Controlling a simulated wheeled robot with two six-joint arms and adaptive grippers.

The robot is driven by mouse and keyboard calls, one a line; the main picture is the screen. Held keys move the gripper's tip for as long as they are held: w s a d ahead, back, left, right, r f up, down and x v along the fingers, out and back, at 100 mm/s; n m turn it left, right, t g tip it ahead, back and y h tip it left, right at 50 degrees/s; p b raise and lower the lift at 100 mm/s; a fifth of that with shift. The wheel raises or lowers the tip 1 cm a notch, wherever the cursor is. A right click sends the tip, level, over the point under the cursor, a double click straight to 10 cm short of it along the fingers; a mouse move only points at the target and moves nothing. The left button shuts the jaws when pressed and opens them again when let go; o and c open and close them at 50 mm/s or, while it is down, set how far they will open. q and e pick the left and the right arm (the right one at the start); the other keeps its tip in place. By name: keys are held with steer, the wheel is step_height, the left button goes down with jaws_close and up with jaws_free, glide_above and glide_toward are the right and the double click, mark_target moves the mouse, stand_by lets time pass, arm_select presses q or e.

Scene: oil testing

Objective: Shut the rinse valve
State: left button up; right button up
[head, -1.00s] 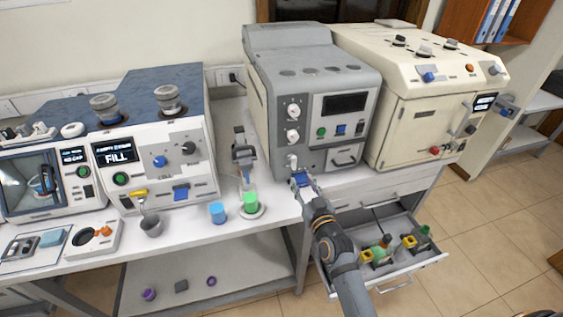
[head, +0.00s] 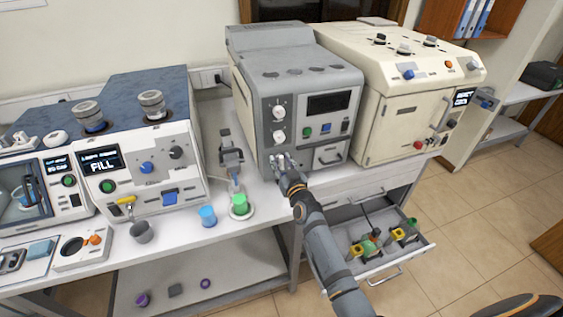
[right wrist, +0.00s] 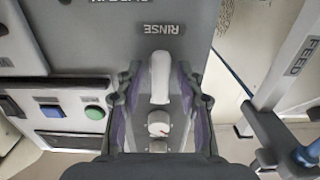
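The rinse valve's pale lever handle (right wrist: 160,75) shows in the right wrist view, under an upside-down RINSE label on a grey panel. My right gripper (right wrist: 158,100) has its fingers apart, one on each side of the lever; I cannot tell if either touches it. In the head view my right gripper (head: 280,163) is at the lower left front of the grey machine (head: 300,80), and it hides the valve there. My left gripper is in neither current view.
A stand marked FEED (right wrist: 290,80) is close beside the gripper; a green cup (head: 240,206) and blue cup (head: 208,215) stand on the bench. White knobs (head: 278,113) are above the gripper.

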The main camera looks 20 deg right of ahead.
jaws_close()
steer(key=shift+m, duration=0.3)
steer(key=m, duration=0.3)
steer(key=shift+d+m, duration=0.1)
steer(key=shift+m, duration=0.2)
steer(key=m, duration=0.4)
steer(key=shift+d+m, duration=0.1)
steer(key=shift+m, duration=0.2)
steer(key=m, duration=0.4)
steer(key=shift+f+m+p, duration=0.15)
steer(key=shift+m+p, duration=0.15)
steer(key=shift+f+m, duration=0.15)
steer(key=shift+m, duration=2.05)
